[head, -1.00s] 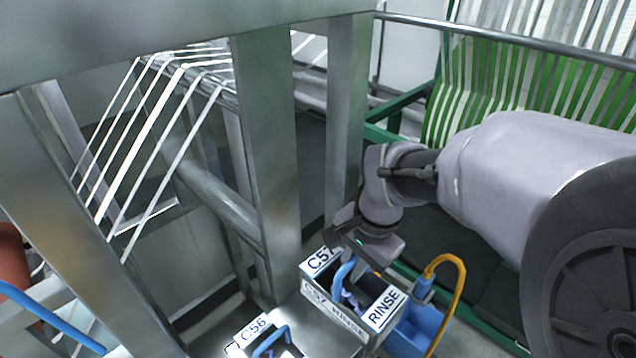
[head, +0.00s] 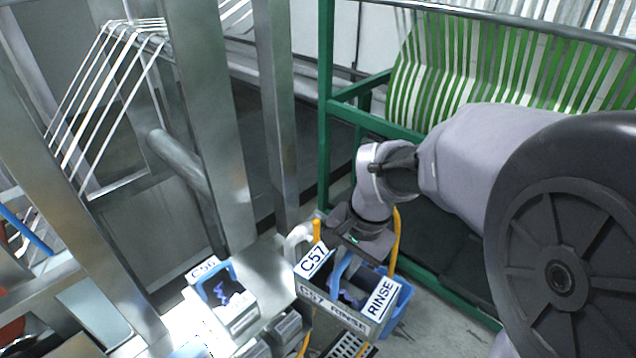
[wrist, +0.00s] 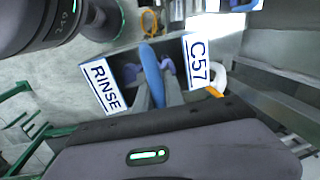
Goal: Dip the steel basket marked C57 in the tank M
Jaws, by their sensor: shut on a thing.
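The steel basket marked C57 (head: 338,314) has white plates reading C57 and RINSE and a blue handle (head: 343,270). My gripper (head: 349,250) is above the basket and shut on the handle. In the wrist view, the blue handle (wrist: 151,72) runs between the finger ends, with the C57 plate (wrist: 198,64) on the right and the RINSE plate (wrist: 103,86) on the left. Dark purple-blue material shows inside the basket. The basket looks roughly upright. I see no tank marked M in these views.
Another labelled basket, apparently C56 (head: 238,313), with a blue handle stands left on a steel surface. A blue container (head: 403,303) and a yellow hose (head: 396,240) are behind C57. Steel posts (head: 208,130) rise at left; a green frame (head: 326,110) stands behind.

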